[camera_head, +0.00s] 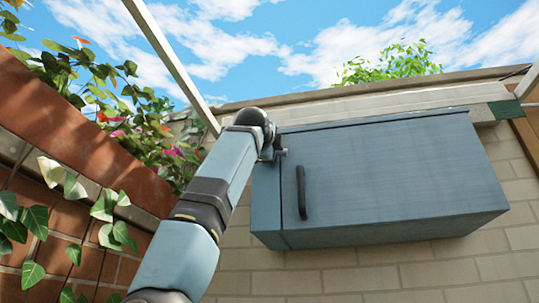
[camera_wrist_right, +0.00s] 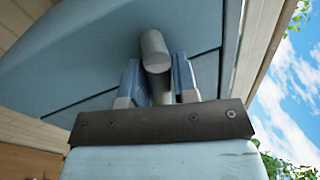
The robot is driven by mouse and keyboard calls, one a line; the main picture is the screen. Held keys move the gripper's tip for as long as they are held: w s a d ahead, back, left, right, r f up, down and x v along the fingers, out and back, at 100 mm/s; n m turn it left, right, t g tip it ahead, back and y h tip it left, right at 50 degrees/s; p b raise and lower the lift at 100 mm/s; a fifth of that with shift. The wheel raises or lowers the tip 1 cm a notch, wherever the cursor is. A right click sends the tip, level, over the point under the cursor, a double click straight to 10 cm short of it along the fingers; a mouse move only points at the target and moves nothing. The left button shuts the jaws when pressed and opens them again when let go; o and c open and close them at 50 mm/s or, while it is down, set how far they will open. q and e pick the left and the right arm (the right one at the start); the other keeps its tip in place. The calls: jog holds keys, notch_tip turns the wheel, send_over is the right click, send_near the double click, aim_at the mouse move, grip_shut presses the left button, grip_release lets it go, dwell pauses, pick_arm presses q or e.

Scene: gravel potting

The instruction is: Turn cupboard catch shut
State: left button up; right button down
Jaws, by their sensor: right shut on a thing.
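The blue-grey cupboard (camera_head: 390,170) hangs on the brick wall, and its door looks closed, flush with the frame. A dark upright bar handle (camera_head: 301,192) is on the door's left side. The catch (camera_wrist_right: 155,50) shows in the right wrist view as a grey round-ended piece in front of the blue cupboard face. My right gripper (camera_wrist_right: 158,85) has its two blue fingers on either side of the catch, shut on it. In the head view my right arm reaches up to the cupboard's upper left edge and hides most of the gripper and catch there. My left gripper is not in view.
A brick planter (camera_head: 85,125) with leafy, flowering plants stands at the left, close to my arm. The pale brick wall (camera_head: 400,275) below the cupboard is bare. A white slanting post (camera_head: 172,65) rises behind my arm.

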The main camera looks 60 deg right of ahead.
jog(key=shift+s+a+r, duration=0.1)
jog(key=shift+s+r, duration=0.05)
jog(key=shift+r, duration=0.3)
dwell(0.4)
jog(key=c, duration=1)
grip_release()
jog(key=shift+f, duration=0.15)
jog(key=shift+f, duration=0.15)
jog(key=b+v, duration=0.3)
jog(key=v, duration=1)
jog(key=shift+a+b, duration=0.35)
